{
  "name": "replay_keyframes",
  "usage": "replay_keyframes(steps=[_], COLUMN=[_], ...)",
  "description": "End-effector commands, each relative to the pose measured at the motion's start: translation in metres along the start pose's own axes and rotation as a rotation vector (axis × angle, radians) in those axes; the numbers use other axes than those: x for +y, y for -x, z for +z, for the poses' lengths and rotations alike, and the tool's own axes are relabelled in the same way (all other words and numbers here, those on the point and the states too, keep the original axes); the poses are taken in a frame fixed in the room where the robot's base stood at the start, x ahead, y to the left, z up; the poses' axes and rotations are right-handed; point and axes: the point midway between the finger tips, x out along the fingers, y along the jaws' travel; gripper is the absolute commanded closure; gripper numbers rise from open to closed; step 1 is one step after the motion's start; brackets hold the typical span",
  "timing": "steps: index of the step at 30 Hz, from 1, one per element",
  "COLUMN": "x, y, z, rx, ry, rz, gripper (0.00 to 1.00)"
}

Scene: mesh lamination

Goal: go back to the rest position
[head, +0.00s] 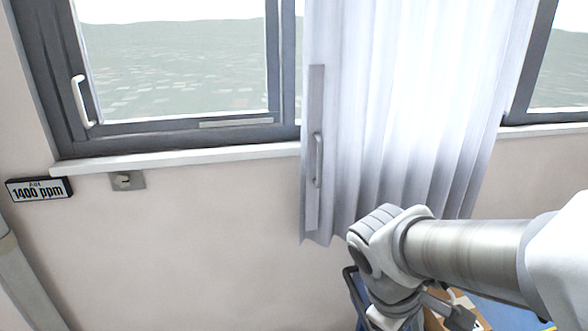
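My arm reaches in from the right edge and bends down at a grey joint in front of the curtain's lower edge. My gripper (455,318) seems to be the grey and dark part at the bottom edge, below that joint. It is partly cut off by the frame, and its fingers cannot be made out. I cannot tell whether it is open or shut, or whether it holds anything.
A window (175,122) with a white handle is at left, above a white sill (190,160). A pale curtain (400,110) with a grey handle bar (315,205) hangs beside it. An air display (39,190) reads 1400 ppm. Cardboard (470,303) shows below my arm.

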Motion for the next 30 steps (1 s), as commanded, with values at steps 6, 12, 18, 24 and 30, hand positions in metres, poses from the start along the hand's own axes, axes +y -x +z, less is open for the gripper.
replay_keyframes(steps=[6,12,18,24,30], x=[-0.002,-0.003,-0.003,-0.004,-0.004], y=[0.049,0.085,0.101,0.102,0.102], z=[0.006,0.009,0.010,0.010,0.010], rx=[0.253,0.438,0.519,0.523,0.523], ry=[-0.389,-0.644,-0.748,-0.755,-0.753], rz=[-0.078,-0.140,-0.169,-0.172,-0.171], gripper=[0.43,0.43,0.43,0.43,0.43])
